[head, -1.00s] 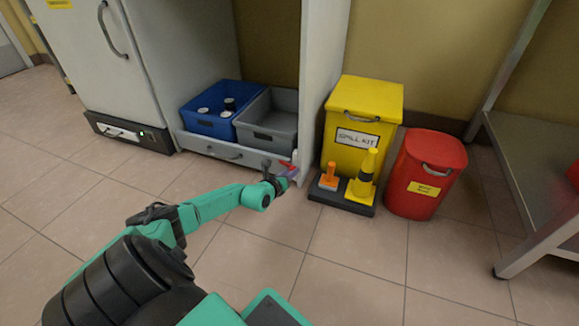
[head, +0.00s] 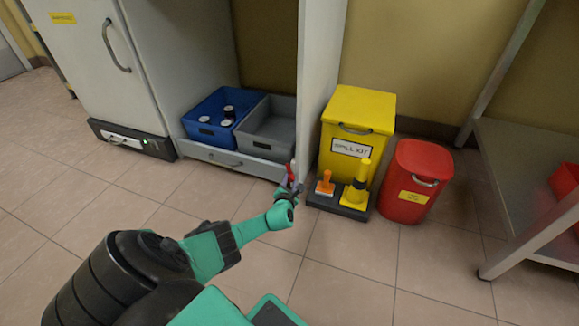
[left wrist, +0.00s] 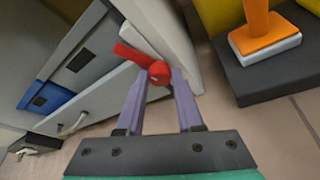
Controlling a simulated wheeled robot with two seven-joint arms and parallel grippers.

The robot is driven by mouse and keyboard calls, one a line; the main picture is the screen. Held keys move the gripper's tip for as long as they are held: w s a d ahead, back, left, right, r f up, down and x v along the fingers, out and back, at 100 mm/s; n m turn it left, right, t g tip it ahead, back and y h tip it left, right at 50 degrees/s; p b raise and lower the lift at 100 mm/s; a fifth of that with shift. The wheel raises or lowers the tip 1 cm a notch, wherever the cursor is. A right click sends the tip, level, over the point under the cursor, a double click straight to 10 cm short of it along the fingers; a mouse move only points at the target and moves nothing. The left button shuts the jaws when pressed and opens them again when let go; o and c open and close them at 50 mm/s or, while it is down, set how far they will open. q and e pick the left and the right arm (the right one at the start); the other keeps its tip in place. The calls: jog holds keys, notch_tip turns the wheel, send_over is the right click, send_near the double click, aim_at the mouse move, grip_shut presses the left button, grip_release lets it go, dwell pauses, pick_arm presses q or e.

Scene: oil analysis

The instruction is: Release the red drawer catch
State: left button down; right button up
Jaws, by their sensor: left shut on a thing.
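The red drawer catch (head: 290,174) is at the right end of the low grey drawer (head: 262,168), by the white cabinet side panel. In the left wrist view the catch (left wrist: 158,73) has a round hub, and its lever points up and left. My left gripper (head: 293,186) reaches it from the front. Its purple fingers (left wrist: 160,82) are shut on the catch, one on each side of the hub. The drawer looks closed, with its handle (head: 224,163) on the front. My right gripper is not in view.
A blue bin (head: 199,133) with several jars and a grey bin (head: 285,137) sit above the drawer front. Right of the panel stand a yellow spill kit box (head: 350,111), a black tray (head: 338,207) with orange and yellow items, and a red bin (head: 399,209). Floor in front is clear.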

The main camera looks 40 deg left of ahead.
pick_arm(q)
jog(key=shift+d+f+m+y+b, duration=0.15)
jog(key=shift+m+y+b, duration=0.35)
jog(key=shift+m, duration=0.6)
jog(key=shift+m+y, duration=0.3)
jog(key=shift+m, duration=0.2)
jog(key=c, duration=0.6)
grip_release()
jog(key=shift+o, duration=0.2)
